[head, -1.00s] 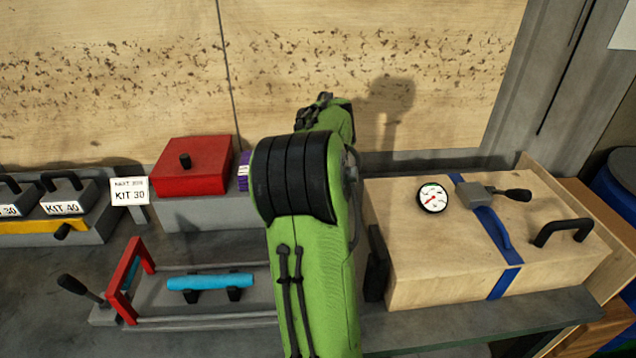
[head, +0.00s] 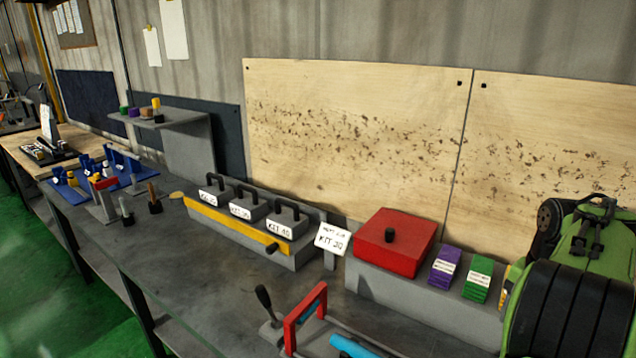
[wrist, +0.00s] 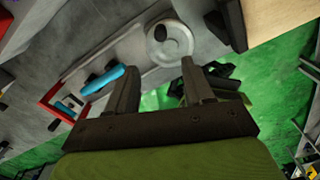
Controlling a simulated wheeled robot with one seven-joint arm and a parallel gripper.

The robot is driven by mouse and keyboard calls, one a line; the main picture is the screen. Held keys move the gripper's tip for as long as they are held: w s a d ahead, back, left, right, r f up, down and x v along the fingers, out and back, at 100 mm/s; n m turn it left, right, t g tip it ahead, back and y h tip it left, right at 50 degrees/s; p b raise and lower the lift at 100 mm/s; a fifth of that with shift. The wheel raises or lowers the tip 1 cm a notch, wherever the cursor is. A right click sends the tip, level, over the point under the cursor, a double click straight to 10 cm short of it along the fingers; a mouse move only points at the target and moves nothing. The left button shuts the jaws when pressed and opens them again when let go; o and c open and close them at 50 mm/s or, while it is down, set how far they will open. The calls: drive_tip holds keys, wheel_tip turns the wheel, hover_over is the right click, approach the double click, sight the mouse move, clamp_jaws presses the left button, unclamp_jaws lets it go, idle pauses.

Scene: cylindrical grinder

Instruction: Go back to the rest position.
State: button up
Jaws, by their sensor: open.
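My gripper (wrist: 160,92) shows in the wrist view with its two dark fingers apart and nothing between them. It hangs above the bench near its front edge, with the green floor visible beyond. In the head view my green and black arm fills the lower right corner, and the gripper itself is hidden there. The red-framed fixture (head: 305,318) with a blue cylinder (head: 352,347) stands at the bottom of the head view. The same blue cylinder shows in the wrist view (wrist: 101,81), left of the gripper and apart from it.
A red box (head: 394,245) sits on a grey block beside purple (head: 445,268) and green (head: 478,280) stacks. Kit boxes (head: 245,205) stand in a row behind a yellow strip. A round grey disc with a dark knob (wrist: 168,42) lies near the fingers. The bench front (head: 190,275) is clear.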

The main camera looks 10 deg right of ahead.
drive_tip(key=w+a+r+m+t, duration=0.1)
drive_tip(key=a+r+m+t, duration=0.1)
drive_tip(key=a+m, duration=0.5)
drive_tip(key=w+a+r+m+t, duration=0.1)
drive_tip(key=a+r+m, duration=0.15)
drive_tip(key=a, duration=0.75)
drive_tip(key=s+a+f+m+t, duration=0.2)
drive_tip(key=s+a+f+m, duration=0.1)
drive_tip(key=s+a+m, duration=0.8)
drive_tip(key=shift+a+f+m+t, duration=0.3)
drive_tip(key=shift+a+m, duration=0.45)
drive_tip(key=shift+a, duration=0.45)
